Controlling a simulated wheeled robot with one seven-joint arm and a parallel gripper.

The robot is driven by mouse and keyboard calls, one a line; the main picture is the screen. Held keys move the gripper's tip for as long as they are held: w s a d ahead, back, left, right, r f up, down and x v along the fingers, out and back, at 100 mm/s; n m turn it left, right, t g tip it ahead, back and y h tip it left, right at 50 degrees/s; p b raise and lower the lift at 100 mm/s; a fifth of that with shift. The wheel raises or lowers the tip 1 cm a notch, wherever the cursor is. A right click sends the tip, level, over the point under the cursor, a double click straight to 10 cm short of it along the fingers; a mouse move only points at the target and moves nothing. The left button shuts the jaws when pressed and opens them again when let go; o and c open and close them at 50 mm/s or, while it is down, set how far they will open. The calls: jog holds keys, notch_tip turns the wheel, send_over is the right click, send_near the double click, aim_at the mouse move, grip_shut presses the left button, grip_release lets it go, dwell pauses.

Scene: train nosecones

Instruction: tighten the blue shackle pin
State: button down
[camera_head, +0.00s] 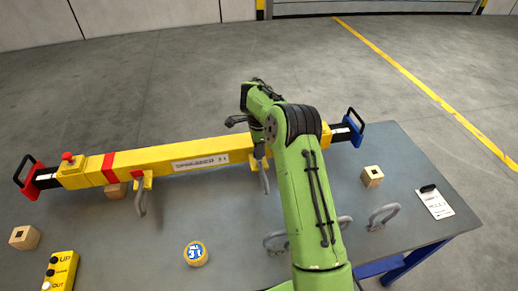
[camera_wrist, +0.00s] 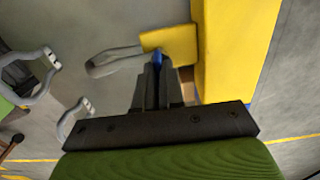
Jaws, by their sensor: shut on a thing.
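The blue shackle pin (camera_wrist: 158,60) shows as a small blue end at the yellow lug (camera_wrist: 172,40) in the wrist view. My gripper (camera_wrist: 155,72) is shut on it, and the fingers hide most of the pin. The grey shackle (camera_wrist: 110,63) hangs from this lug, to the left of the fingers. In the head view this shackle (camera_head: 265,181) hangs below the middle of the yellow beam (camera_head: 130,162); my arm covers part of the area, and the pin cannot be made out there. How far the pin is screwed in cannot be told.
Another shackle (camera_head: 140,203) hangs from the beam's left part. Loose shackles (camera_head: 384,215) lie on the grey table (camera_head: 165,232). Wooden blocks (camera_head: 372,176), a round blue-and-yellow tag (camera_head: 195,253), a yellow control box (camera_head: 61,271) and a clipboard (camera_head: 434,203) stand around. The beam has red and blue end handles.

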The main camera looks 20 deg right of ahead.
jog(key=c, duration=1.3)
grip_release()
jog(key=shift+w+r, duration=0.1)
jog(key=shift+r, duration=0.1)
jog(key=shift+o, duration=0.3)
jog(key=shift+f, duration=0.1)
notch_tip(320, 180, up, 16)
jog(key=p, duration=0.4)
jog(key=shift+f, duration=0.15)
